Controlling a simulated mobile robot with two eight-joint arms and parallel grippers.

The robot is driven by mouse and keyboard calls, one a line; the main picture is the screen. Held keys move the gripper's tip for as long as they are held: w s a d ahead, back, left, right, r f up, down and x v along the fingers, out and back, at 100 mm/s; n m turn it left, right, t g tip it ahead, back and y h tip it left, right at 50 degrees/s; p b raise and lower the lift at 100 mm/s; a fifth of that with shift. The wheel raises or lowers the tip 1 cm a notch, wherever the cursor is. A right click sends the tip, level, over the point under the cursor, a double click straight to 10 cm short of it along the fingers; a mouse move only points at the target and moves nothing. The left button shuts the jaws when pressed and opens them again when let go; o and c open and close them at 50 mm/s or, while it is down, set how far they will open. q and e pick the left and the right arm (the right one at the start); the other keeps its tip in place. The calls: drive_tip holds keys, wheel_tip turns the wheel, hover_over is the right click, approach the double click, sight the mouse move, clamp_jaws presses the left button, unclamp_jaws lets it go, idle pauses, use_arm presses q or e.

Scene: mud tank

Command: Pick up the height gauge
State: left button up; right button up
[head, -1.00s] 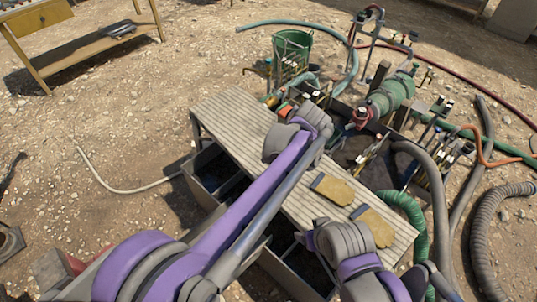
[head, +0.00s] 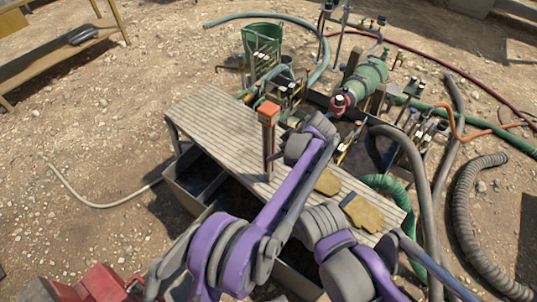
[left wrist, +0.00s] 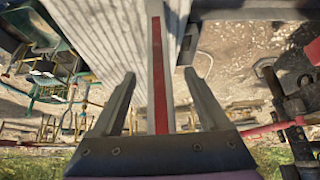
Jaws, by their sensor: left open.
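The height gauge (head: 268,140) appears as a tall slim red post with an orange-red block on top. It is upright over the slatted bench top (head: 215,118) in the head view. In the left wrist view, a long red strip with pale edges, apparently the gauge (left wrist: 157,75), runs down between my fingers. My left gripper (left wrist: 160,78) is open, with one finger on each side of the strip and gaps showing. In the head view its wrist is just right of the gauge; its fingers are largely hidden. My right gripper is not in view.
Two tan gloves (head: 363,213) lie on the bench, partly behind my arms. Right of it are a green pump (head: 366,78), valves and hoses. A green bucket (head: 262,40) stands behind. A yellow table (head: 75,50) is at far left. Open dirt lies left of the bench.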

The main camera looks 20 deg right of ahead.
sight(273, 153)
use_arm(q)
drive_tip(key=x, duration=0.5)
drive_tip(key=shift+w+r, duration=0.1)
drive_tip(key=shift+w, duration=0.1)
drive_tip(key=shift+d, duration=0.1)
clamp_jaws()
idle(1.1)
